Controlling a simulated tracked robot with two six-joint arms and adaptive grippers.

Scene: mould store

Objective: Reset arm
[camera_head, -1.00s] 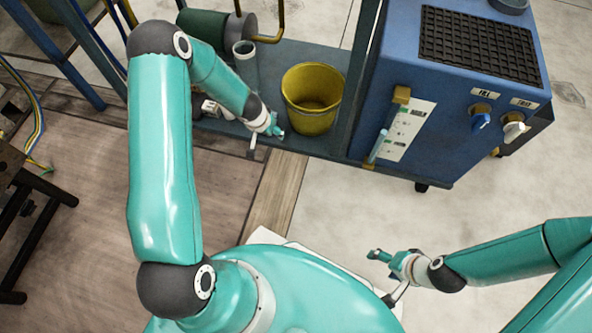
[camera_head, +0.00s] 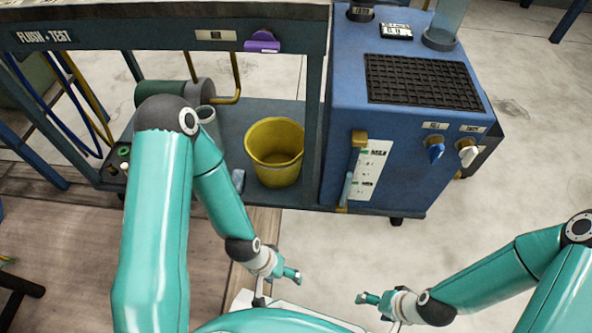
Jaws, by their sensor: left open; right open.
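My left gripper (camera_head: 277,286) is low in the middle of the head view, in front of the bench's lower shelf. It is open and nothing shows between its fingers. My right gripper (camera_head: 376,309) is at the lower right of centre, over the pale floor. It is open and empty too. The two grippers are apart, a short gap between them, and neither touches any object of the place that I can see.
A yellow bucket (camera_head: 274,152) stands on the bench's lower shelf (camera_head: 236,116), beyond my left gripper. To its right is a blue machine (camera_head: 343,121) with a dark grille and knobs. A purple item (camera_head: 262,42) is on the bench's front edge. Pale floor (camera_head: 330,243) between is clear.

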